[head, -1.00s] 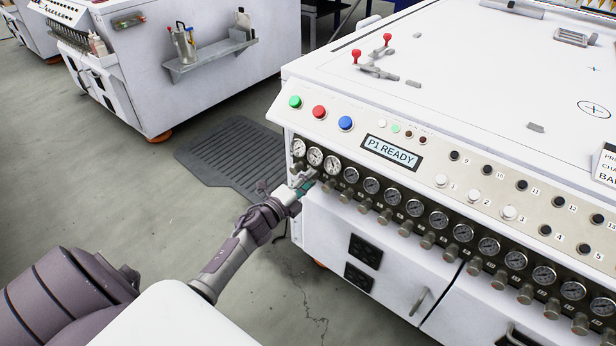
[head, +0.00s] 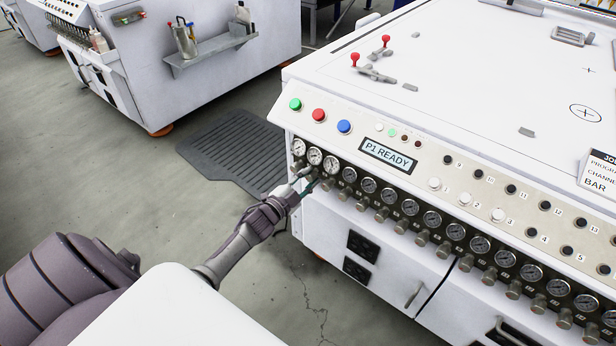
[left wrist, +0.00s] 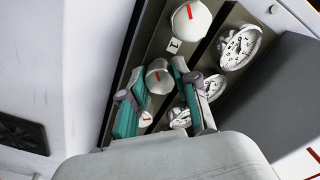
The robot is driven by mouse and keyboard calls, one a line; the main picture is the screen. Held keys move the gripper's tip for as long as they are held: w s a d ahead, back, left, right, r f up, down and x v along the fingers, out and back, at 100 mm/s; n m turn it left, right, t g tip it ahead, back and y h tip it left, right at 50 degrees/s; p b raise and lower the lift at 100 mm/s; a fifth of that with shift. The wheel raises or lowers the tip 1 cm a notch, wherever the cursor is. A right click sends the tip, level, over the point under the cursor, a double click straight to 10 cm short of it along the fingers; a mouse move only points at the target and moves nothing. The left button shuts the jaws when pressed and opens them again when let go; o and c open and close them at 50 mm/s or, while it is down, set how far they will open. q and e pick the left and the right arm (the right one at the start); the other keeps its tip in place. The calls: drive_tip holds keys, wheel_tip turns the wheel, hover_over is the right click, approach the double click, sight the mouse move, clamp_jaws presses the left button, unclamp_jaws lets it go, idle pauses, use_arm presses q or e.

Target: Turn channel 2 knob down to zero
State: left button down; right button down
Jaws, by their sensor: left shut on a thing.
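In the head view, my left gripper (head: 305,184) is at the left end of the knob row, below the white gauges (head: 315,156), and mostly hides the held knob. My right gripper is not in view.
More dark-faced gauges and knobs run right along the machine front. Green, red and blue buttons (head: 318,115) and a display reading P1 READY (head: 388,155) sit above. A black mat (head: 235,145) lies on the floor at left.

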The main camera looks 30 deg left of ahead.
use_arm(q)
drive_tip(key=shift+f+n, duration=0.1)
drive_tip(key=shift+n, duration=0.4)
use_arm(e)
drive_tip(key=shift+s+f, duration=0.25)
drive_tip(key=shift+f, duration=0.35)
use_arm(q)
drive_tip(key=c, duration=1.1)
unclamp_jaws()
drive_tip(key=shift+c, duration=0.2)
drive_tip(key=s, duration=1.2)
drive_tip(key=shift+a, duration=0.45)
